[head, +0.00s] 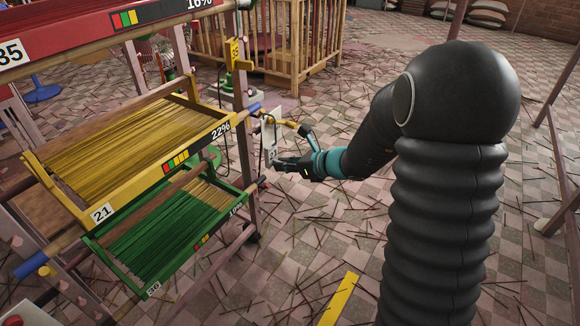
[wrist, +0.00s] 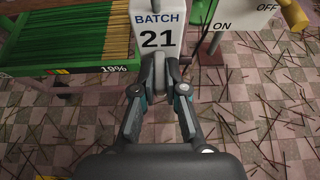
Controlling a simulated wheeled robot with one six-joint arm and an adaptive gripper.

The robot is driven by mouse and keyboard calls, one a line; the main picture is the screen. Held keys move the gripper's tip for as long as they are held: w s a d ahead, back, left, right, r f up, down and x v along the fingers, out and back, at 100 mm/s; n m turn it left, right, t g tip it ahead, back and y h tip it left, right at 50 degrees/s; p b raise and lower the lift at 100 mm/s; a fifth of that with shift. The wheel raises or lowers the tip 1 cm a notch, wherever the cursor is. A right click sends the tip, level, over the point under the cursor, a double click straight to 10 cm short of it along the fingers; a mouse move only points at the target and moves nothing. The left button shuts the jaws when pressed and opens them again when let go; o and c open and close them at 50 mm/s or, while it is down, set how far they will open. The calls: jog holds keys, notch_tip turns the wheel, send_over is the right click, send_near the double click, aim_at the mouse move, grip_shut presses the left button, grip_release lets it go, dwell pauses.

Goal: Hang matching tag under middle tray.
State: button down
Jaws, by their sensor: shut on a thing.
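My gripper (head: 279,160) is shut on a white tag (head: 267,130) near the rack's right end. In the wrist view the tag (wrist: 157,18) reads "BATCH 21", and my gripper's fingertips (wrist: 160,66) pinch its lower edge. The middle tray (head: 103,213) is yellow, holds yellow sticks, and carries the number 21 and "22%". The tag is upright beside the right end of this tray, close to a blue rod end (head: 253,107). I cannot tell whether the tag touches the rod or hangs from anything.
A red tray (head: 75,38) marked 35 is above. A green tray (head: 150,291) with green sticks is below; it also shows in the wrist view (wrist: 20,62). An ON/OFF plate (wrist: 250,14) stands at right. Loose sticks litter the tiled floor.

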jog(key=w+a+f, duration=0.1)
jog(key=w+a, duration=0.5)
jog(key=a, duration=0.1)
jog(key=shift+a+f, duration=0.35)
dwell(0.7)
dwell(0.3)
jog(key=c, duration=0.8)
grip_release()
jog(key=shift+s, duration=0.1)
jog(key=shift+s+d+b, duration=0.25)
jog(key=shift+s+d, duration=0.65)
jog(key=shift+d, duration=0.3)
jog(key=shift+s+d+b, duration=0.3)
jog(key=shift+s+d, duration=0.65)
jog(key=shift+d, duration=0.25)
jog(key=shift+s+d+b, duration=0.25)
jog(key=shift+s+d, duration=0.65)
jog(key=shift+d, duration=0.3)
